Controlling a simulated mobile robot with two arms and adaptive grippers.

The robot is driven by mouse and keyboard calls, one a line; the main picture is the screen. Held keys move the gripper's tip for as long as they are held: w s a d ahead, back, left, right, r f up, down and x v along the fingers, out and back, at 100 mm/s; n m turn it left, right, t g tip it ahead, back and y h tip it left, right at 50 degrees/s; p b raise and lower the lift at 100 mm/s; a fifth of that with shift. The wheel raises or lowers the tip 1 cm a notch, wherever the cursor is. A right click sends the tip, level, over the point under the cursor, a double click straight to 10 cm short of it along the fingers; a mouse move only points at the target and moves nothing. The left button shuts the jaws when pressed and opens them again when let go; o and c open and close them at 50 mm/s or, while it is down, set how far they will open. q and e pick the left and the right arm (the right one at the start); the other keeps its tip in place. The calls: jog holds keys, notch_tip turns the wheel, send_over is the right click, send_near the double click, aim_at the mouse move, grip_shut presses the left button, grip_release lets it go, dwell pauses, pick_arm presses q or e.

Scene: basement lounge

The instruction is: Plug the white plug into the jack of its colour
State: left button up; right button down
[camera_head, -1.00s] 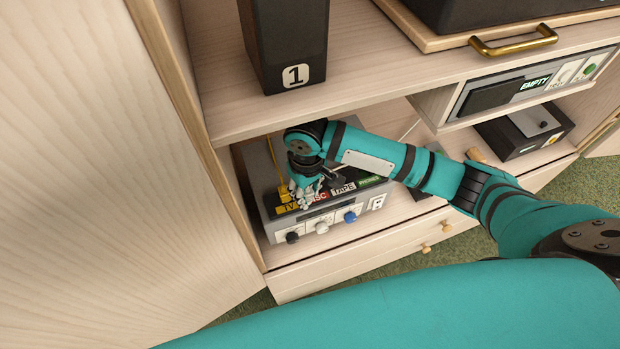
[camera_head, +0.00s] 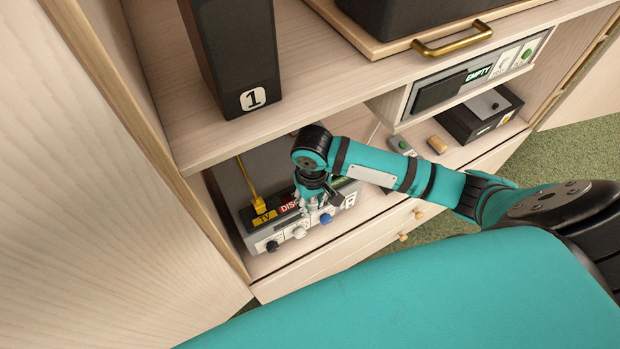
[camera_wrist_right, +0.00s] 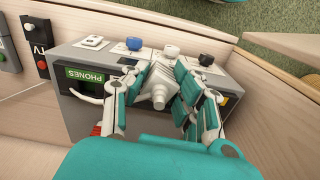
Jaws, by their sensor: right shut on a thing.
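My right gripper (camera_head: 309,212) is over the front edge of the grey audio unit (camera_head: 262,236), just right of the red DISC label (camera_head: 289,207). In the wrist view, its fingers are shut on a white plug (camera_wrist_right: 159,92). The plug's tip and any contact with a jack are hidden. The yellow TV label (camera_head: 264,218) and the green PHONES label (camera_wrist_right: 87,74) show; the TAPE label is hidden behind the gripper. A yellow plug (camera_head: 259,204) with its cord stands at the TV label. My left gripper is out of view.
Black (camera_head: 272,246), white (camera_head: 299,232) and blue (camera_head: 325,219) knobs line the unit's front. A shelf with speaker 1 (camera_head: 236,55) hangs above. A remote-like grey object (camera_head: 401,145) and a black box (camera_head: 480,115) lie to the right.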

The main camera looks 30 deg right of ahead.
jog(key=w+d, duration=0.1)
jog(key=w, duration=0.1)
jog(key=w+d, duration=0.1)
jog(key=w, duration=0.2)
jog(key=w+d, duration=0.1)
jog(key=w, duration=0.1)
jog(key=shift+w+d+f, duration=0.15)
jog(key=shift+w+f, duration=0.05)
jog(key=shift+f, duration=0.15)
jog(key=f, duration=0.2)
jog(key=w+f+p, duration=0.1)
jog(key=shift+d+f, duration=0.1)
jog(key=shift+d, duration=0.2)
jog(key=shift+f, duration=0.2)
jog(key=shift+s+f, duration=0.1)
jog(key=shift+f, duration=0.05)
jog(key=c, duration=1.1)
grip_release()
jog(key=shift+o, duration=0.2)
notch_tip(320, 180, up, 8)
jog(key=shift+f, duration=0.1)
